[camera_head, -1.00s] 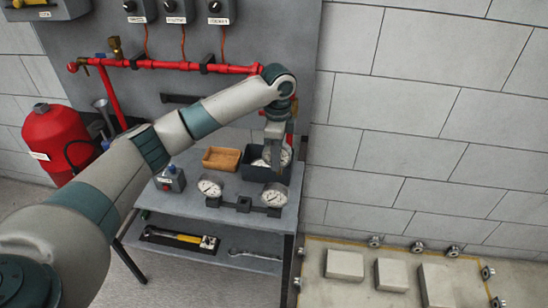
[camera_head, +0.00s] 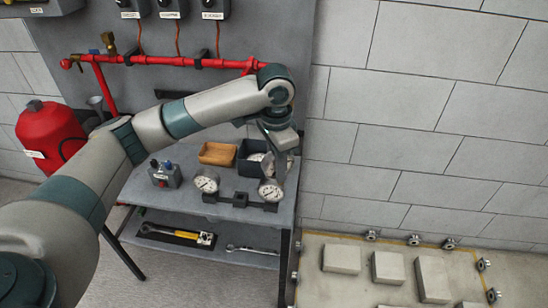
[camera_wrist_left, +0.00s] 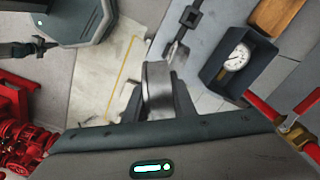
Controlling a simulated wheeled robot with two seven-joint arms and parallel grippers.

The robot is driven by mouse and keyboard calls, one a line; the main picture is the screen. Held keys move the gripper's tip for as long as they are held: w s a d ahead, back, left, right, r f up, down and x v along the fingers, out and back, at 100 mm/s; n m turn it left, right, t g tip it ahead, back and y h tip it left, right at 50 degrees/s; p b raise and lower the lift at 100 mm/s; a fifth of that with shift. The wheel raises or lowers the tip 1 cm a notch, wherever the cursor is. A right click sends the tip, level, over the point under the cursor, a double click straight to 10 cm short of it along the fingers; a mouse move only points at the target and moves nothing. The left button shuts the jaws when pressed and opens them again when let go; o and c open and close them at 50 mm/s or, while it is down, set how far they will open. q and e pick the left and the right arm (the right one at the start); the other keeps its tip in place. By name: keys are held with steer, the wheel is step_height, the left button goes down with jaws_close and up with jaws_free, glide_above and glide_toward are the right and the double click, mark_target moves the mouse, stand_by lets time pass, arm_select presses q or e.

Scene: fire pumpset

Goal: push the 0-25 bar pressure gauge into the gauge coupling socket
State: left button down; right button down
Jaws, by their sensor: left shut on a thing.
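My left gripper (camera_head: 275,176) is lowered over the right end of a dark rack (camera_head: 239,201) on the grey bench. It is shut on the right-hand pressure gauge (camera_head: 270,191), whose white dial faces the head camera. In the left wrist view this gauge (camera_wrist_left: 158,88) shows edge-on between the fingers, close to the rack end. A second gauge (camera_head: 206,183) stands at the rack's left end. Another gauge (camera_wrist_left: 237,57) lies in a dark bin (camera_head: 246,172). The dial ranges are too small to read. I cannot pick out the coupling socket with certainty. A dark shape in the wrist view may be my right gripper (camera_wrist_left: 30,48).
A wooden tray (camera_head: 218,154) and a small button box (camera_head: 164,175) stand on the bench. A red pipe (camera_head: 165,60) runs along the panel behind. A red tank (camera_head: 50,137) is at left. Pale blocks (camera_head: 388,267) stand on a floor pad at right.

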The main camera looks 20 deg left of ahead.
arm_select(q)
steer(key=s+d+r+n, duration=0.1)
steer(key=s+d+n, duration=0.1)
steer(key=s+n, duration=0.6)
steer(key=shift+s+r, duration=0.3)
steer(key=shift+s, duration=2.45)
steer(key=shift+a, duration=0.1)
